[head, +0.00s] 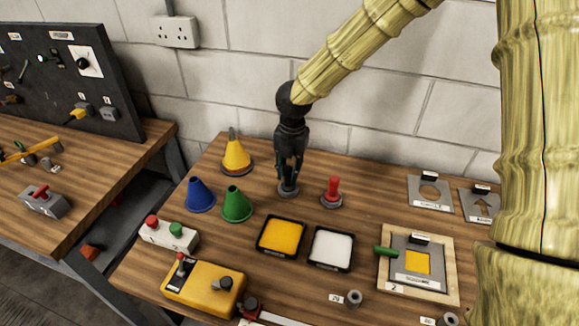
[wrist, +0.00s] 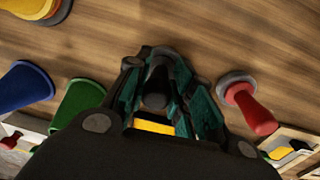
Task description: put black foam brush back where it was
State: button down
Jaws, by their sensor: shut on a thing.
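My gripper (head: 289,172) points down at the back of the table and is shut on the black foam brush. The brush's round grey base (head: 288,189) shows below the fingertips in the head view, at or very near the tabletop; I cannot tell whether it touches. In the wrist view the brush's black handle (wrist: 155,88) shows between the teal-lined fingers (wrist: 160,100), and the fingers hide part of it. A similar brush with a red handle (head: 332,188) stands upright just right of my gripper; it also shows in the wrist view (wrist: 250,108).
A yellow paint tray (head: 281,237) and a white paint tray (head: 331,248) lie in front. Blue (head: 200,195), green (head: 237,204) and yellow (head: 236,156) cones stand left. A framed stencil (head: 450,280) lies right. A yellow control box (head: 203,289) is front left.

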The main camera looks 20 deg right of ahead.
jog(key=c, duration=1.2)
grip_release()
jog(key=shift+f, duration=0.1)
notch_tip(320, 180, up, 12)
jog(key=b, duration=0.2)
jog(key=shift+s+d+b, duration=0.2)
jog(key=shift+d+b, duration=0.1)
jog(key=shift+d, duration=0.1)
